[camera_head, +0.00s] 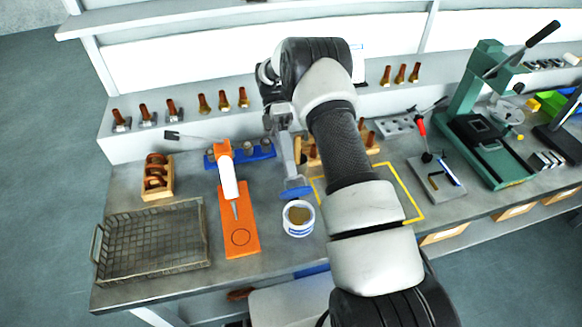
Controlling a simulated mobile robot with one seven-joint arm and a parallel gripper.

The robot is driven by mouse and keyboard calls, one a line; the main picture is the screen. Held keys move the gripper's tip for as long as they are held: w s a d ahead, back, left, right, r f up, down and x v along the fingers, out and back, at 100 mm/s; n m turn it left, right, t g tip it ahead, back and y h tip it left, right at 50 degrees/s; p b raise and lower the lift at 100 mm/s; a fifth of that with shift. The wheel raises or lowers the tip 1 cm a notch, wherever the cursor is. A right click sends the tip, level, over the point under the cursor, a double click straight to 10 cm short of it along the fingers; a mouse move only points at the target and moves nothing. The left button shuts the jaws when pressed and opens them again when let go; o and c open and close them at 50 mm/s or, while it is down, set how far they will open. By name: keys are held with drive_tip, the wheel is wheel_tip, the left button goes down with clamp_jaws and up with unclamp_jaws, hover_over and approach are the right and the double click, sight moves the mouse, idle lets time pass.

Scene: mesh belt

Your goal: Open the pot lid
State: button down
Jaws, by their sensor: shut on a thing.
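A small white pot (299,230) with a blue label stands on the grey bench near its front edge. Its top is open and brownish contents show inside. My gripper (293,178) points down just behind the pot's rim. It is shut on a blue, flat-looking piece, apparently the pot lid (296,191), which is tilted and seen nearly edge-on. The lid is off the mouth, at the pot's far side. I cannot tell if it touches the rim. My arm hides part of the bench to the right.
Left of the pot is an orange board (239,248) with an orange-and-white tool standing on it. A wire mesh basket (152,243) sits at the left end. A blue rack (250,152) stands behind. A green press (485,140) stands right, past a yellow outline.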

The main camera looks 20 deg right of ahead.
drive_tip(key=shift+w+f+g, duration=0.1)
drive_tip(key=shift+w+g, duration=0.2)
idle(0.4)
